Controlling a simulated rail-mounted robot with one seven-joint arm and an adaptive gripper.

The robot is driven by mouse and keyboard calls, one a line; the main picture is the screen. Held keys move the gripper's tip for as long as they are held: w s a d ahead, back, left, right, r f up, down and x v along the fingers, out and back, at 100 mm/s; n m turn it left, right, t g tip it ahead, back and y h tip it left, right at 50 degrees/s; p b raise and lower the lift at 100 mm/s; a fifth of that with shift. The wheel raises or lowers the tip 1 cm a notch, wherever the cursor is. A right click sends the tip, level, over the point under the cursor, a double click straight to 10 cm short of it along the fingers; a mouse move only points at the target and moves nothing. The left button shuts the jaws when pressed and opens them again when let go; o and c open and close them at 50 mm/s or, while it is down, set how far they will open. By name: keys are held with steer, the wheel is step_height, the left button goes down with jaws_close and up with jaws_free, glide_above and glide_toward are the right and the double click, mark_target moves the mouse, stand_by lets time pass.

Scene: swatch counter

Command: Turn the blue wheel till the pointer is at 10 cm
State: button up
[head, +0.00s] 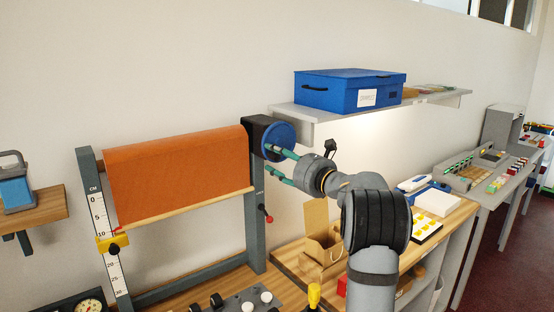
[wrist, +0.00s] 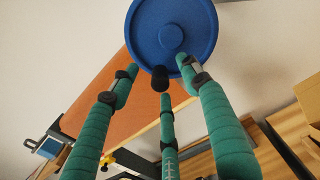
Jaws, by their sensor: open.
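The blue wheel (head: 281,137) is on a black housing at the right end of the orange fabric roll. In the wrist view the wheel (wrist: 171,38) shows its round hub and a black knob (wrist: 160,78) at its lower edge. My gripper (head: 270,161) is open, with its green fingers at the wheel's lower part. In the wrist view the fingers (wrist: 162,85) are spread around the knob; contact cannot be told. The scale (head: 115,272) is on the left post. A yellow pointer block (head: 108,242) sits just below the 10 mark, with a small red mark above it.
A shelf (head: 300,112) with a blue box (head: 350,90) is above and right of the wheel. A red-tipped lever (head: 267,215) is on the right post. An open cardboard box (head: 322,240) stands below my arm. Knobs and a dial (head: 90,306) are at the front.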

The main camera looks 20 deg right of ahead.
steer(key=b+v, duration=0.2)
steer(key=v, duration=0.5)
steer(key=shift+s, duration=0.3)
steer(key=p+x, duration=0.2)
steer(key=x, duration=0.6)
steer(key=shift+r+p, duration=0.1)
steer(key=shift+p, duration=0.25)
steer(key=shift+r+p, duration=0.25)
steer(key=shift+p, duration=0.05)
steer(key=shift+s+f+b, duration=0.25)
steer(key=shift+b, duration=0.1)
steer(key=shift+s+d+r, duration=0.15)
steer(key=shift+s, duration=0.35)
steer(key=shift+w, duration=0.2)
steer(key=shift+w, duration=0.1)
